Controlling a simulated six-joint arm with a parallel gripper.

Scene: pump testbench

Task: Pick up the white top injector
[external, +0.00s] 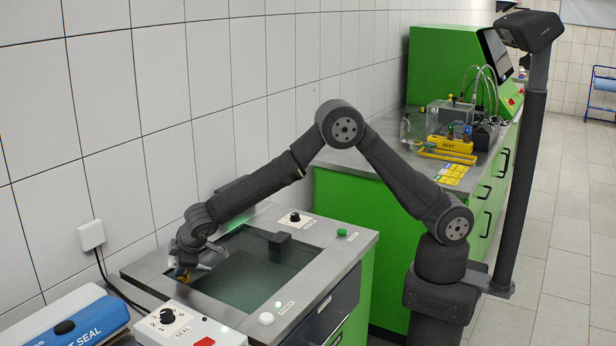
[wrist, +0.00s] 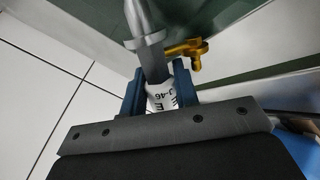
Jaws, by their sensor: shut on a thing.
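My gripper (wrist: 160,98) is shut on the white top injector (wrist: 162,97) in the wrist view. The injector has a white band with black lettering, a grey metal body that extends away from the jaws, and a gold side fitting (wrist: 188,50). The blue fingers are on both sides of the white band. In the external view my gripper (external: 182,272) is low over the left end of the sunken basin, and a small gold part shows beneath it. The injector's white part is hard to make out there. I cannot tell whether the injector touches the basin.
The basin (external: 225,290) has a grey metal rim and a dark block (external: 280,247) at its far side. A white control box (external: 190,328) and a blue heat sealer (external: 75,325) stand in front. The tiled wall is close on the left. A green bench (external: 360,215) holds a yellow fixture (external: 450,144).

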